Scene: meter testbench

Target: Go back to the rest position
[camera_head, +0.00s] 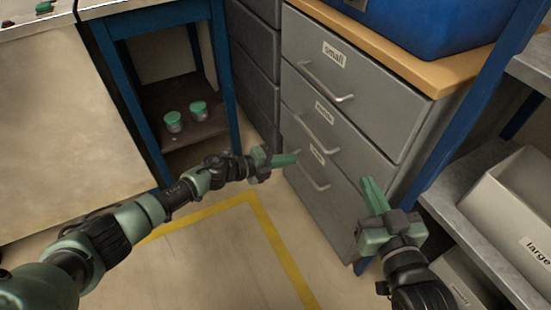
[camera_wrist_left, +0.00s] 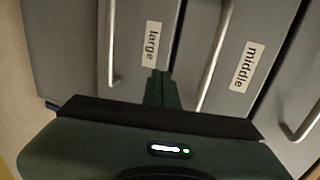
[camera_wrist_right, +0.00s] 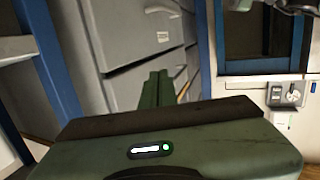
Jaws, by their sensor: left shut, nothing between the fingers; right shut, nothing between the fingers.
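My left gripper (camera_head: 284,160) is shut and empty in front of the grey drawer cabinet (camera_head: 345,95). In the left wrist view its closed fingers (camera_wrist_left: 161,90) show in front of the drawer labelled "large" (camera_wrist_left: 128,40) and near the one labelled "middle" (camera_wrist_left: 240,70). I cannot tell whether they touch the drawer front. My right gripper (camera_head: 372,192) is shut and empty by the cabinet's lower right side. In the right wrist view its closed fingers (camera_wrist_right: 156,88) point along the cabinet. The visible drawers, including the one labelled "small" (camera_head: 333,54), look shut.
A blue-framed table (camera_head: 165,22) at the left has a lower shelf with two green-lidded jars (camera_head: 173,122). A blue bin (camera_head: 415,25) stands on the cabinet top. Shelves at the right hold a grey bin labelled "large" (camera_head: 505,205). The floor inside the yellow line (camera_head: 275,240) is clear.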

